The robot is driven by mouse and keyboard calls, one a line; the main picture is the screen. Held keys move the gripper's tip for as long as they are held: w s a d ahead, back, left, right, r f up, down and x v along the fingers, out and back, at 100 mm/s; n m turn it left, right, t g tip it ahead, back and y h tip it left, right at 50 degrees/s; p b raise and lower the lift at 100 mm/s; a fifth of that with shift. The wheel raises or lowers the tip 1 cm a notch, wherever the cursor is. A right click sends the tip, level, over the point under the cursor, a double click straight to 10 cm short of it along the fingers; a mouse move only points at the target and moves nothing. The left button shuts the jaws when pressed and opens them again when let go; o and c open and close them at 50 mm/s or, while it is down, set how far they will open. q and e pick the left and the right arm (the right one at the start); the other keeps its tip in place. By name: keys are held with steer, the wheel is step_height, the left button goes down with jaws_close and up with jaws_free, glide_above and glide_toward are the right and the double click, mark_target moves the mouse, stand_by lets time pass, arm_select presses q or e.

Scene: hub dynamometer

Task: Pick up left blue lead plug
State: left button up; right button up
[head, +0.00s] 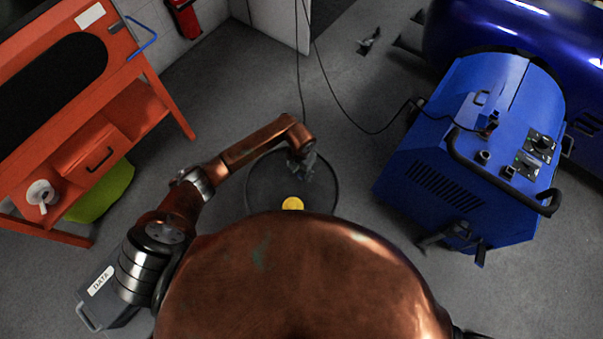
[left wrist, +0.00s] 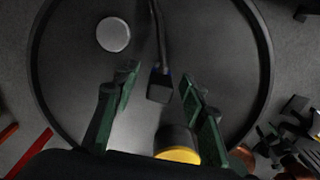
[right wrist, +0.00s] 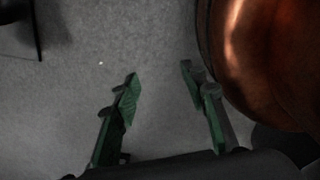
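A dark plug (left wrist: 160,88) with a little blue at its neck and a dark lead running up from it shows in the left wrist view, over the round black tray (left wrist: 38,75). My left gripper (left wrist: 158,77) is open, with the plug between its green-padded fingers in that view. I see no finger closed on it; how far below the fingertips it lies is hard to tell. In the head view my left gripper (head: 301,166) hangs over the tray (head: 336,190), and the plug is hidden or too small there. My right gripper (right wrist: 158,72) is open and empty above grey floor.
A black and yellow round item (left wrist: 178,155) and a silver disc (left wrist: 113,34) are in the tray. A blue machine (head: 460,150) stands right, with thin cables crossing the floor. An orange workbench (head: 120,110) stands left. Floor between tray and machine is mostly clear.

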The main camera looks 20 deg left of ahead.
arm_select(q)
steer(key=shift+r, duration=0.1)
steer(key=c, duration=0.8)
jaws_close()
arm_select(e)
steer(key=shift+s+a, duration=0.3)
steer(key=shift+s, duration=0.35)
arm_select(q)
steer(key=shift+r, duration=0.1)
arm_select(e)
steer(key=shift+d, duration=0.2)
